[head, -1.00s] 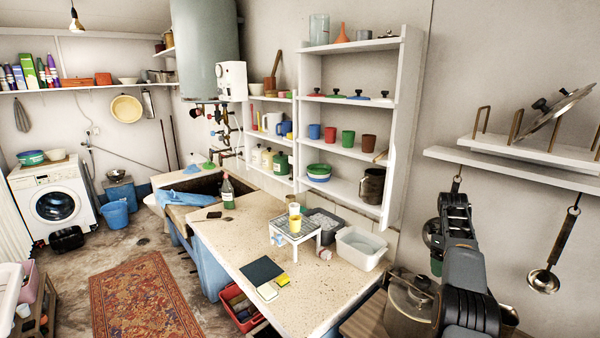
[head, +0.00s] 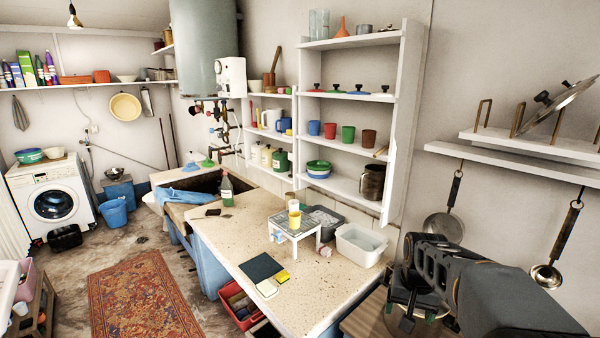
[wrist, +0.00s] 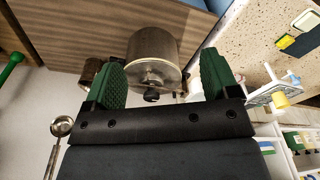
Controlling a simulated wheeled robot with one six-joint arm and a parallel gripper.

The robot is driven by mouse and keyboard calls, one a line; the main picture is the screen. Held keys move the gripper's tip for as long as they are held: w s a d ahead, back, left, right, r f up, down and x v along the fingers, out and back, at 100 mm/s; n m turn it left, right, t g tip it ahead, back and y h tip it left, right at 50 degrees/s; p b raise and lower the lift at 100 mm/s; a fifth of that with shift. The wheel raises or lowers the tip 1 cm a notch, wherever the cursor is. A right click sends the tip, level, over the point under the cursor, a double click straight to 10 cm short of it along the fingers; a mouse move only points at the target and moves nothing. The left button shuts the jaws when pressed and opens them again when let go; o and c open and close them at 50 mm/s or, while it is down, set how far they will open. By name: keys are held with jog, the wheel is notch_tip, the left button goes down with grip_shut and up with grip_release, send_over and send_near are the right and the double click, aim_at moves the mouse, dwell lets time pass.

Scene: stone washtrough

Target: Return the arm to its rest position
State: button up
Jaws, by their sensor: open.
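My arm shows at the lower right of the head view, folded low and pointing down. My gripper (head: 411,312) is at its end, in front of a metal pot that it mostly hides there. In the wrist view my gripper (wrist: 163,72) shows two green fingers spread well apart, with nothing held between them. The lidded metal pot (wrist: 153,48) with a dark knob shows beyond the fingertips. I cannot tell the exact gap between fingers and pot.
A wall shelf (head: 510,151) with a pan (head: 444,226) and ladle (head: 547,276) hanging below is near my arm.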

jog(key=s+a+n+t, duration=0.1)
jog(key=s+a+n, duration=0.1)
jog(key=s+a, duration=0.2)
jog(key=s+a+r+n+t+b, duration=0.1)
jog(key=s+a, duration=0.3)
jog(key=s, duration=0.5)
jog(key=shift+r+n+t, duration=0.3)
jog(key=shift+n+t, duration=0.1)
jog(key=shift+t, duration=0.4)
